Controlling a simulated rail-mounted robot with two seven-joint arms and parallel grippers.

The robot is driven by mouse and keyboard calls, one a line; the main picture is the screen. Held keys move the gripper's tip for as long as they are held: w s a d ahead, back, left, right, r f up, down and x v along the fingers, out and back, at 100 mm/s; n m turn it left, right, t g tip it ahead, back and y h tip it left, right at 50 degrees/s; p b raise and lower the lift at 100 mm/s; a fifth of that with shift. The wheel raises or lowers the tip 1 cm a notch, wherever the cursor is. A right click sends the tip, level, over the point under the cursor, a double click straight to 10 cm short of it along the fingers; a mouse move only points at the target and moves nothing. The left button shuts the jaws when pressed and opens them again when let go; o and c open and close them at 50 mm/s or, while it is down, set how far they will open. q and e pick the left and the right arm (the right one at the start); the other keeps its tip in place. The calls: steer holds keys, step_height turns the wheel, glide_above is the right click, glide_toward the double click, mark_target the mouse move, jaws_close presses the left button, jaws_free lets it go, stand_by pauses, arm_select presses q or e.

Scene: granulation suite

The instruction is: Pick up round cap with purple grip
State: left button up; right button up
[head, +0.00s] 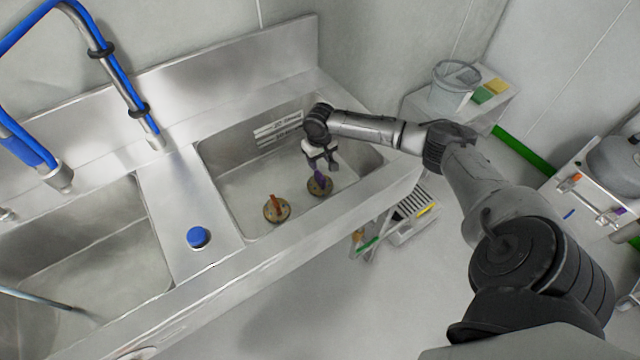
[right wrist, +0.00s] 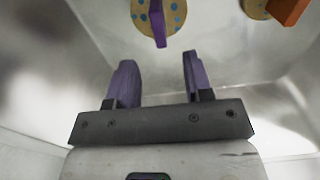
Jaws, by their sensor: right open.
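The round cap with purple grip (head: 320,188) lies on the floor of the right sink basin, a brownish disc with an upright purple handle. In the right wrist view the cap (right wrist: 177,17) shows at the top edge, partly cut off, with its blue-dotted face and purple grip ahead of the fingers. My right gripper (head: 322,163) reaches down into the basin just above this cap. In the right wrist view the gripper (right wrist: 157,72) is open, with nothing between its fingers. My left gripper is not in view.
A similar round cap with an orange grip (head: 276,209) lies to the left in the same basin (head: 232,180); it also shows in the right wrist view (right wrist: 289,10). A blue knob (head: 198,237) sits on the divider. Basin walls surround my right gripper.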

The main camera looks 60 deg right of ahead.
mark_target(320, 174)
step_height(320, 174, down, 5)
steer(key=shift+f+b, duration=0.2)
steer(key=shift+b, duration=0.4)
steer(key=shift+d+f+b, duration=0.1)
steer(key=shift+f+b, duration=0.9)
steer(key=shift+f, duration=1.6)
steer(key=c, duration=0.6)
jaws_close()
